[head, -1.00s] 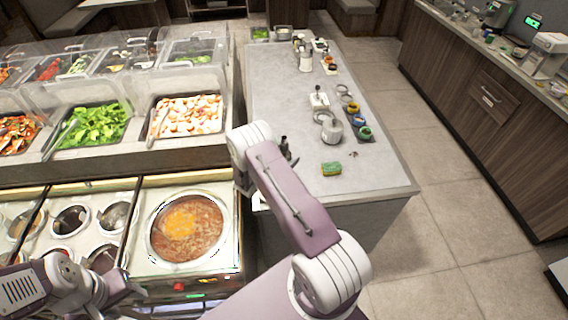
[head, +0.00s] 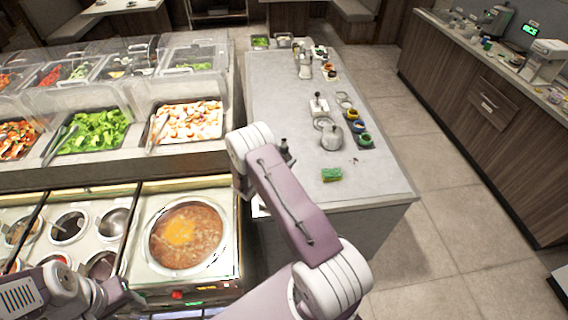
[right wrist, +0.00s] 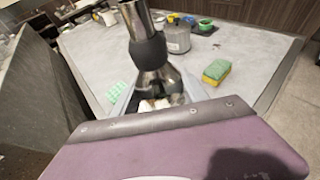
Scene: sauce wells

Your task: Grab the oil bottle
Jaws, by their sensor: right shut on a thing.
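The oil bottle (right wrist: 150,52) stands out large in the right wrist view, with a shiny metallic upper part and a dark collar. My right gripper (right wrist: 156,92) is shut on it, with a finger on each side below the collar. In the head view my right arm hides most of the gripper and bottle; only a dark top (head: 284,146) shows beside the wrist, at the counter's left edge. The bottle's lower end is hidden. My left gripper (head: 118,296) is low at the left over the sauce wells, and its jaws are unclear.
The grey counter (head: 285,85) carries a yellow-green sponge (head: 331,174), a metal pot (head: 331,137) and several small colored bowls. Left are sauce wells, a large soup pot (head: 186,235) and glass-covered food trays. Floor is free right of the counter.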

